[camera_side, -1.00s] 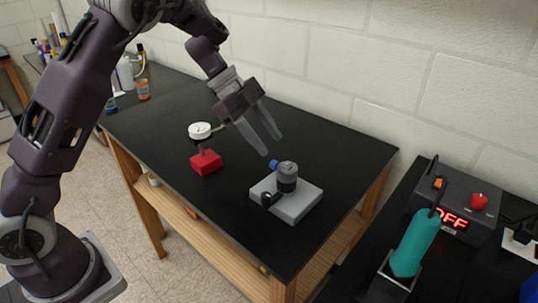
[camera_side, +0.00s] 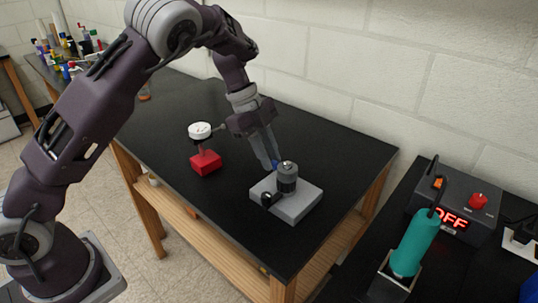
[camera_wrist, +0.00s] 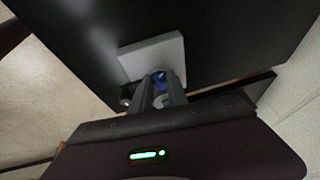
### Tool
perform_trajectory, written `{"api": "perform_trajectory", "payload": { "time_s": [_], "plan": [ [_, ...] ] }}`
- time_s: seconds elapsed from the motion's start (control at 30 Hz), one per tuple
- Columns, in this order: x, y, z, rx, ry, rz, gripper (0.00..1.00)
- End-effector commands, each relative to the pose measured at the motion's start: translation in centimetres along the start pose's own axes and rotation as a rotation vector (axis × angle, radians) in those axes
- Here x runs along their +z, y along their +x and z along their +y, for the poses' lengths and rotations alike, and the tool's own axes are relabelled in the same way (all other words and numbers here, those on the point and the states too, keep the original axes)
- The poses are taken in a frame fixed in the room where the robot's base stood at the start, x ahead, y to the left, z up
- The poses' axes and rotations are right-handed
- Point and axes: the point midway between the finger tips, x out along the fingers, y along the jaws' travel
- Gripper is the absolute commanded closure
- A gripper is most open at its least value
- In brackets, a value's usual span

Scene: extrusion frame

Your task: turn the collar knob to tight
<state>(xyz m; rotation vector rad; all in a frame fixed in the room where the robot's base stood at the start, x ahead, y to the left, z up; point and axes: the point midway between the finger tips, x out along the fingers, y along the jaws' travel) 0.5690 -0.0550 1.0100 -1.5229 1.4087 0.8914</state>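The collar is a grey upright cylinder (camera_side: 287,180) on a light grey square base plate (camera_side: 299,207) on the black table. A blue knob (camera_side: 275,164) sticks out of its upper far-left side. My gripper (camera_side: 271,166) points down at this knob, its fingertips beside it. In the wrist view the fingers of my gripper (camera_wrist: 160,88) are apart, with the blue knob (camera_wrist: 160,78) showing between them near the tips. I cannot tell whether they touch it. The base plate (camera_wrist: 140,58) shows beyond the fingers.
A dial gauge (camera_side: 200,131) on a red block (camera_side: 205,162) stands left of the collar. At right, a side bench holds a control box (camera_side: 455,212) reading OFF and a teal cylindrical tool (camera_side: 415,243). A white block wall (camera_side: 340,80) runs behind the table.

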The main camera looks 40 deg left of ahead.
Motion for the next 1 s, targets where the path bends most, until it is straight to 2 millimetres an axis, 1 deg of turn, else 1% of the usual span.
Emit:
{"api": "perform_trajectory", "payload": {
  "time_s": [0.03,0.07,0.3,0.47,1.0],
  "plan": [
    [0.0,0.0,0.0,0.000,0.000,0.000,0.96],
    [0.0,0.0,0.0,0.000,0.000,0.000,1.00],
    [0.0,0.0,0.0,-0.006,0.002,0.000,1.00],
    [0.0,-0.1,0.2,-0.048,0.018,0.002,1.00],
    [0.2,0.1,1.0,-0.376,0.146,-0.001,1.00]
  ]
}}
